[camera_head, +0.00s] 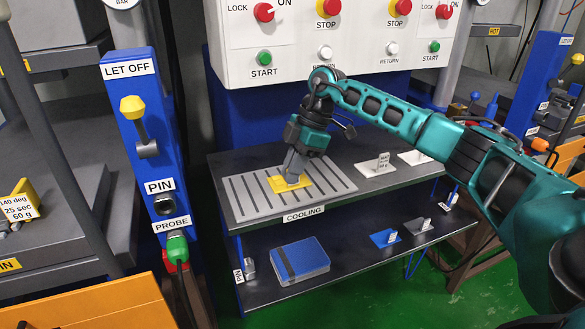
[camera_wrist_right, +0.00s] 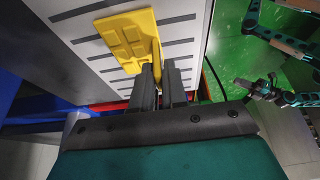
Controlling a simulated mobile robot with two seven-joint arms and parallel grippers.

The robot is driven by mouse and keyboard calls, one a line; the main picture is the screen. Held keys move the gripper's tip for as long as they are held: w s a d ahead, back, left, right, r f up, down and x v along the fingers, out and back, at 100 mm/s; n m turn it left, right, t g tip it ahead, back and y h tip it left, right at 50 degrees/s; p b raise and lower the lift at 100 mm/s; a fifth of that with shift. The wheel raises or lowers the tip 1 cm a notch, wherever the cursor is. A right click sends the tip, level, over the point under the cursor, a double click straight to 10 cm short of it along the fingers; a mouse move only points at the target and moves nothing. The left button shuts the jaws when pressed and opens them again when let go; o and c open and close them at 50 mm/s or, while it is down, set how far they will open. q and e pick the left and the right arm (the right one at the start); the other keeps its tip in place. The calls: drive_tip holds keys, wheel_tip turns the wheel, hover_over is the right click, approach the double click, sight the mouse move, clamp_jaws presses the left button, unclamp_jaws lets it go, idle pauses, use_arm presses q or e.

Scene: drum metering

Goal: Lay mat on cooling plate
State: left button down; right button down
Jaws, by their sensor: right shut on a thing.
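The yellow mat (camera_head: 277,184) is at the cooling plate (camera_head: 240,206), a light grey slotted plate on the dark upper shelf. In the right wrist view the mat (camera_wrist_right: 120,40) shows raised panels and an upright tab. My right gripper (camera_head: 291,179) points down and is shut on that tab; its fingers hide part of the mat. The mat looks flat over the middle of the plate, but I cannot tell whether it touches. In the right wrist view a teal arm with a dark end (camera_wrist_right: 255,88), probably my left, shows small at the right; its jaws are unclear.
White tabbed mats (camera_head: 376,167) lie right of the plate. The lower shelf holds a blue case (camera_head: 300,260), a blue tabbed mat (camera_head: 384,239) and a grey one (camera_head: 418,226). A blue post (camera_head: 150,110) stands at left, and the control panel (camera_head: 300,50) rises behind.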

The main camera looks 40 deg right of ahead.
drive_tip(key=c, duration=1.2)
unclamp_jaws()
drive_tip(key=shift+o, duration=0.2)
drive_tip(key=p+v, duration=0.2)
drive_tip(key=v, duration=1)
drive_tip(key=shift+d, duration=0.1)
